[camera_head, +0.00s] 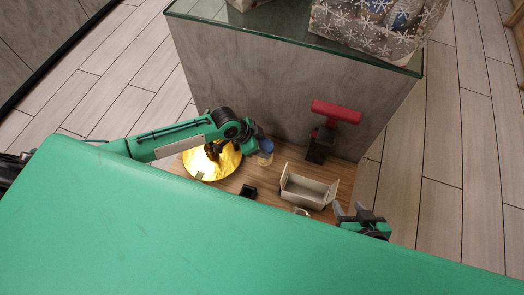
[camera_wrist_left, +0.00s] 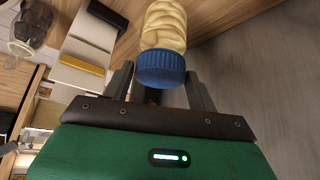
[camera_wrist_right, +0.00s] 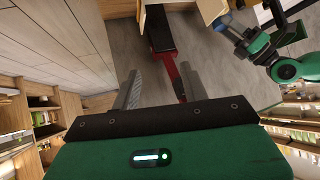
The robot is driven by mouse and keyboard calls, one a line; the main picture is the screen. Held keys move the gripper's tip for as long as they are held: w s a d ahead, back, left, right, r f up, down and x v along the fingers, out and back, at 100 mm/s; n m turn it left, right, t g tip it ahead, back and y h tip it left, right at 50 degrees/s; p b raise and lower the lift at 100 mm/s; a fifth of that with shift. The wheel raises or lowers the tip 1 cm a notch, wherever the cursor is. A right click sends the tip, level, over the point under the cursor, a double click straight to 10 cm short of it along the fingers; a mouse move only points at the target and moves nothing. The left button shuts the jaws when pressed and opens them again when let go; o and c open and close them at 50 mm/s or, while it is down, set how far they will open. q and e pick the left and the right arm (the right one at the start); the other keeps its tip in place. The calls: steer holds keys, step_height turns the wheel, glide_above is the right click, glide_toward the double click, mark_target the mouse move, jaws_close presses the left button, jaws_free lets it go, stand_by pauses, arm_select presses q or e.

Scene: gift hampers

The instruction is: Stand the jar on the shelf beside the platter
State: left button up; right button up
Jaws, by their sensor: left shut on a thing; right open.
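The jar (camera_wrist_left: 165,25) has pale yellowish contents and a blue lid; its lid faces my left gripper (camera_wrist_left: 160,85), which is shut on it. In the head view the jar (camera_head: 263,158) is lid up, just right of the round gold platter (camera_head: 190,168). I cannot tell whether the jar touches the wooden shelf (camera_head: 230,188). My left arm hides part of the platter. My right gripper (camera_head: 360,212) is open and empty near the shelf's right end; its parted fingers (camera_wrist_right: 160,88) show in the right wrist view.
An open pale box (camera_head: 308,190) and a small black item (camera_head: 248,191) are on the shelf right of the platter. A red-topped stand (camera_head: 335,112) is behind the box. A grey panel (camera_head: 280,80) rises behind the shelf to a glass top holding gift bags (camera_head: 375,25).

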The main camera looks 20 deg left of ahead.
arm_select(q)
step_height(320, 180, down, 3)
steer(key=shift+f+b, duration=0.1)
steer(key=shift+b, duration=0.35)
steer(key=shift+f, duration=0.35)
arm_select(e)
steer(key=shift+w+a+r+t+y, duration=0.1)
steer(key=shift+w+a+t+y, duration=0.1)
steer(key=shift+a+t, duration=0.2)
steer(key=shift+w+a+t+y, duration=0.1)
steer(key=shift+a+t+y, duration=0.15)
steer(key=shift+a, duration=0.25)
arm_select(q)
steer(key=shift+f, duration=0.15)
steer(key=o, duration=1.6)
arm_select(e)
steer(key=shift+a, duration=0.1)
